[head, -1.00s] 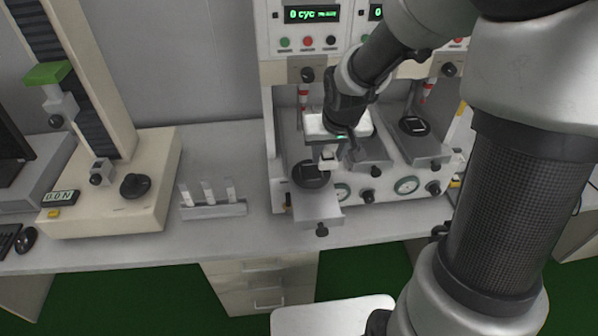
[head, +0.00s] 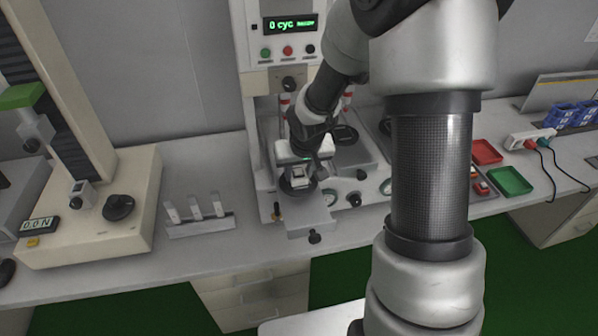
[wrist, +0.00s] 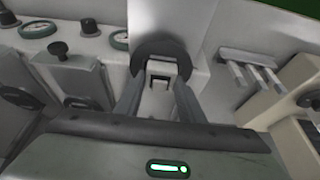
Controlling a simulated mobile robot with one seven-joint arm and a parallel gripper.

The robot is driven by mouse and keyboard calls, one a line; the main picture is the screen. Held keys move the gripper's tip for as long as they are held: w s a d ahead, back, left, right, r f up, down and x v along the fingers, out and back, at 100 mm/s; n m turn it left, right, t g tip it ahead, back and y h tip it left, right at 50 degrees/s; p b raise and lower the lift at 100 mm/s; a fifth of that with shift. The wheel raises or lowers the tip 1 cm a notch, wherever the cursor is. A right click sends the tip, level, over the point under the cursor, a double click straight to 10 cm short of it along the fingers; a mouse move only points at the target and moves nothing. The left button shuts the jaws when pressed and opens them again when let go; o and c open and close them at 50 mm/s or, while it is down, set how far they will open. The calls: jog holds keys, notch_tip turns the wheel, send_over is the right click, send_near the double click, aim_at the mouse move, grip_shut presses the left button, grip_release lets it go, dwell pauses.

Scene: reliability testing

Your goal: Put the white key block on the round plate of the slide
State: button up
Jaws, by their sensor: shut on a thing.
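My gripper (head: 298,172) points down over the pulled-out slide (head: 312,221) of the left test station. It is shut on the white key block (head: 298,170), a small pale block between the fingertips. The dark round plate (head: 289,190) of the slide is directly below and partly hidden by the block and fingers. In the wrist view, the fingers (wrist: 158,92) reach toward the black round plate (wrist: 162,46), with the pale block (wrist: 159,84) between them. I cannot tell whether the block touches the plate.
A rack with several upright white pieces (head: 197,222) stands left of the station. A force tester (head: 115,215) stands farther left. Red (head: 486,152) and green trays (head: 509,181) lie at the right. Knobs and gauges line the station's front. Bench between rack and station is clear.

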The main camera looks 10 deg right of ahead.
jog(key=shift+s+f+b, duration=0.25)
jog(key=shift+f+b, duration=0.4)
jog(key=shift+b, duration=0.05)
jog(key=o, duration=1.1)
jog(key=shift+s, duration=0.15)
jog(key=shift+c, duration=0.2)
jog(key=shift+r+p, duration=0.35)
jog(key=shift+p, duration=0.1)
jog(key=v, duration=0.4)
jog(key=p+v, duration=0.1)
jog(key=v, duration=0.3)
jog(key=p+v, duration=0.1)
jog(key=v, duration=0.3)
jog(key=shift+w+r, duration=0.3)
jog(key=shift+r, duration=0.1)
